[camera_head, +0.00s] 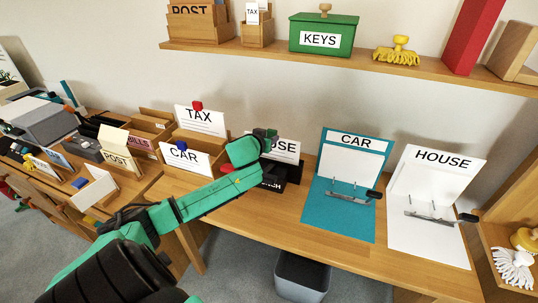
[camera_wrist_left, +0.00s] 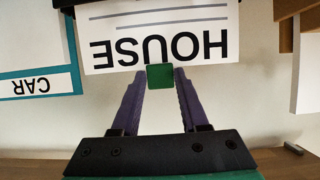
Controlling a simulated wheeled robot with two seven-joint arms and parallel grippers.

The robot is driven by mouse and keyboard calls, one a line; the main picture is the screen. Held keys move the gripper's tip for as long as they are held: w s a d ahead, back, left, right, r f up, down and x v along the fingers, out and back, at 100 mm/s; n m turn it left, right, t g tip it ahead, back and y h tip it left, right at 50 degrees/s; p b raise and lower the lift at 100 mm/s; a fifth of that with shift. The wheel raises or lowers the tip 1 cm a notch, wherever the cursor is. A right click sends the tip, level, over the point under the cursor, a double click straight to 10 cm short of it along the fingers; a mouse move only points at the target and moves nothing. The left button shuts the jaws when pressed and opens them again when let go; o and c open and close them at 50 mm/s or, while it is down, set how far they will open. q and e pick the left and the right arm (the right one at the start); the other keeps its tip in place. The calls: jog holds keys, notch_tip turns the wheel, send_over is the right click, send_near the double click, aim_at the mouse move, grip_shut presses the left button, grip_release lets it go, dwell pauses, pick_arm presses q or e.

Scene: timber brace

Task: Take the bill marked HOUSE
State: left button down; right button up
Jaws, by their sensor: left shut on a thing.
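The HOUSE bill (camera_head: 287,152) is a white sheet with black lettering and a small green block on its edge. It stands above the dark punch (camera_head: 290,172) at the middle of the desk, and my left arm covers part of it. In the left wrist view the bill (camera_wrist_left: 160,42) appears upside down. My left gripper (camera_head: 267,140) is shut on the green block (camera_wrist_left: 160,77), one finger on each side. I cannot tell whether the bill's far edge touches the punch. My right gripper is not in view.
The TAX bill (camera_head: 200,121) and CAR bill (camera_head: 186,161) stand in the wooden sorter to the left. A teal CAR folder (camera_head: 325,212) and a white HOUSE folder (camera_head: 413,235) lie open to the right. A shelf (camera_head: 270,49) runs above. A grey bin (camera_head: 301,278) stands below the desk.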

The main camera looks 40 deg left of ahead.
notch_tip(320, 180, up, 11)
jog(key=p, duration=1.1)
dwell(0.7)
